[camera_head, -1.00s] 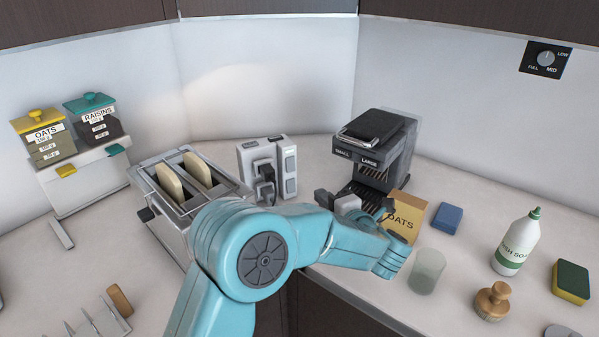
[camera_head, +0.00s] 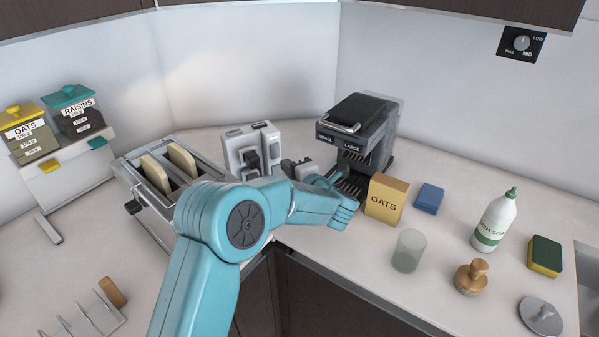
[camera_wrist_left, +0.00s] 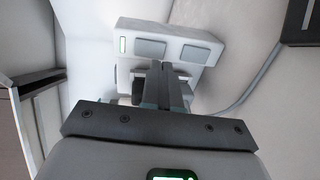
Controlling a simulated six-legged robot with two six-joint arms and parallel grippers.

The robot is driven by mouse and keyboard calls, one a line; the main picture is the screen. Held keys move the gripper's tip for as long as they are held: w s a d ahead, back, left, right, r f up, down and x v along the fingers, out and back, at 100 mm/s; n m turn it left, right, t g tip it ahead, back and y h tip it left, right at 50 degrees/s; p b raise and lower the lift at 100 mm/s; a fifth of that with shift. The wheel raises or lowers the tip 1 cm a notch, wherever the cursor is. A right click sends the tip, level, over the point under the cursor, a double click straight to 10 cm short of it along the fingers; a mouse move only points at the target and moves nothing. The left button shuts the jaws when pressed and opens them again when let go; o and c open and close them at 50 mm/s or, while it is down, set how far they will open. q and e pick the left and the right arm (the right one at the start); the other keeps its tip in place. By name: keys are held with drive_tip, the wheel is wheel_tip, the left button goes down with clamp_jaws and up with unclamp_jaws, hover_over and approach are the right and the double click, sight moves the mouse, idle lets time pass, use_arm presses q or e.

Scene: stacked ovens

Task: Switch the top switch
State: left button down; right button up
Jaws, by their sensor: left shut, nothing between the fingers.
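A white power socket block (camera_head: 238,148) stands against the back wall between the toaster and the coffee machine, with a dark plug (camera_head: 251,160) on its front. In the left wrist view the block (camera_wrist_left: 178,36) has two grey rocker switches side by side, one on the left (camera_wrist_left: 150,48) and one on the right (camera_wrist_left: 195,54). My right gripper is not in view.
A toaster (camera_head: 190,199) with two bread slices stands to the left. A black coffee machine (camera_head: 357,125) stands close to the right of my gripper. An oats box (camera_head: 386,199), a glass (camera_head: 408,251) and a soap bottle (camera_head: 494,222) are further right.

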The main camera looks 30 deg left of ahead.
sight(276, 156)
use_arm(q)
drive_tip(key=p+x, duration=0.1)
drive_tip(key=x, duration=0.3)
drive_tip(key=shift+w+a, duration=0.15)
drive_tip(key=f+b, duration=0.1)
drive_tip(key=b, duration=0.2)
drive_tip(key=shift+a+f+t, duration=0.15)
drive_tip(key=shift+a+t, duration=0.05)
drive_tip(key=shift+t, duration=0.1)
drive_tip(key=shift+r+p, duration=0.45)
drive_tip(key=shift+r, duration=0.1)
drive_tip(key=shift+w, duration=0.1)
